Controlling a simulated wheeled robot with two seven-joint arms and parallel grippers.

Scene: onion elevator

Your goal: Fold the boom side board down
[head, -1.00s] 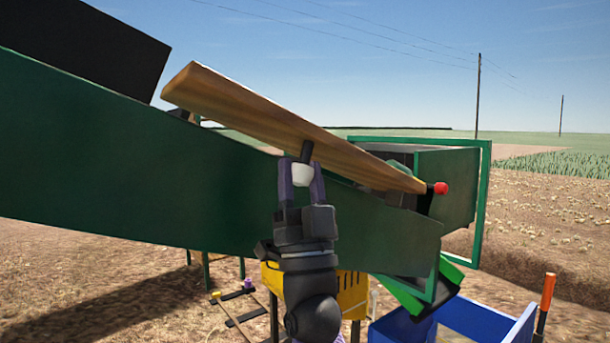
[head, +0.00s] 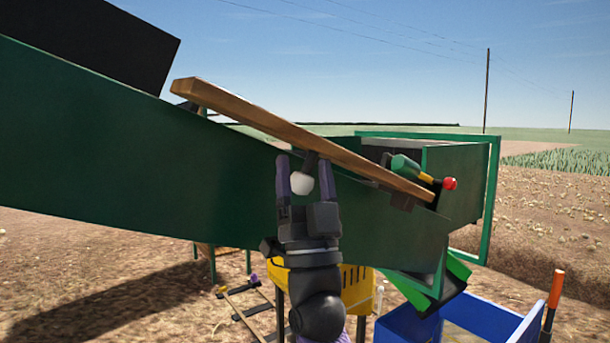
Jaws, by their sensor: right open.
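The boom side board (head: 260,118) is a long wooden plank along the top edge of the green boom (head: 120,170), sloping down to the right. A dark handle with a white knob (head: 301,183) hangs from its underside near the middle. My right gripper (head: 305,168) points up at the boom's side. Its purple fingers are open, one on each side of the white knob; contact cannot be told. A red-tipped pin (head: 449,184) shows at the board's lower right end, beside a green bottle-like part (head: 405,166). My left gripper is not in view.
A green frame (head: 494,200) stands at the boom's right end. Below are a yellow crate (head: 358,288), a blue bin (head: 400,328) and an orange-handled post (head: 556,290). A black panel (head: 95,40) rises at upper left. Open field lies right.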

